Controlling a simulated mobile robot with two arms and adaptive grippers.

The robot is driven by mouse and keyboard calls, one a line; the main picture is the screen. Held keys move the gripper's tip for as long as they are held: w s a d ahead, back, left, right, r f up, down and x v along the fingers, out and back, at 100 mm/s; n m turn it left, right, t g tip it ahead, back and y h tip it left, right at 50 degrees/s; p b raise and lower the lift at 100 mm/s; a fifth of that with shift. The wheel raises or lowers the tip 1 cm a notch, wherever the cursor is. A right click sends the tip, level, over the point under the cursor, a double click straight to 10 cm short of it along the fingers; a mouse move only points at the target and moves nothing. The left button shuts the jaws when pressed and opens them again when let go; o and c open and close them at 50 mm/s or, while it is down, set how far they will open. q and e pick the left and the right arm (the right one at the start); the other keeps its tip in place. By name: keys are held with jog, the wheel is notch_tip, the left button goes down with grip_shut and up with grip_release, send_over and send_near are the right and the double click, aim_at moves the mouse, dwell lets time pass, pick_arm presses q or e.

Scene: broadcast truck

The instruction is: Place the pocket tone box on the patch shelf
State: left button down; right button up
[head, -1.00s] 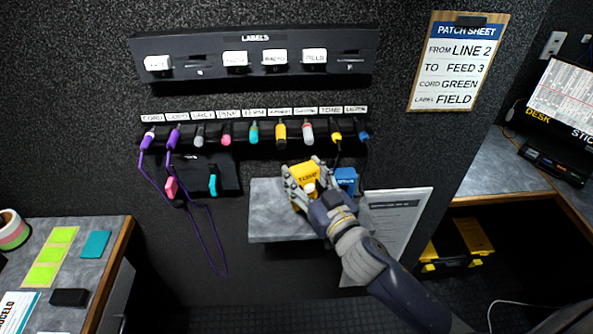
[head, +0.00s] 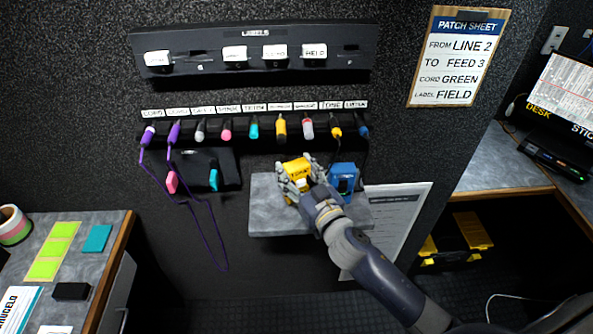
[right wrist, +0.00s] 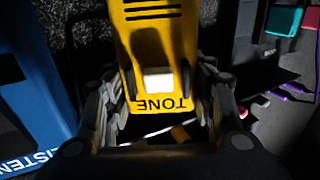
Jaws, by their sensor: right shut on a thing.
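The pocket tone box is a yellow box (head: 298,168) with a white button and the word TONE; it fills the top middle of the right wrist view (right wrist: 160,45). My right gripper (head: 297,184) is shut on it, with a finger on each side, as the right wrist view also shows (right wrist: 158,98). The patch shelf is a grey wall shelf (head: 275,225). The box is over its left-middle part; I cannot tell whether it touches the surface, because the gripper hides its underside. My left gripper is not in view.
A blue LISTEN box (head: 342,180) stands on the shelf just right of the gripper. A cord rack (head: 255,142) runs above, with purple cords hanging left. A paper sheet (head: 408,215) hangs right of the shelf. The shelf's left front part is clear.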

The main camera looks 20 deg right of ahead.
jog(key=o, duration=0.9)
jog(key=shift+c, duration=0.2)
jog(key=shift+s, duration=0.1)
jog(key=s, duration=0.3)
jog(key=s+b, duration=0.1)
jog(key=s, duration=0.3)
jog(key=s+d+b, duration=0.1)
jog(key=s, duration=0.2)
jog(key=shift+s, duration=0.25)
jog(key=shift+s+d+r, duration=0.15)
jog(key=shift+s, duration=0.5)
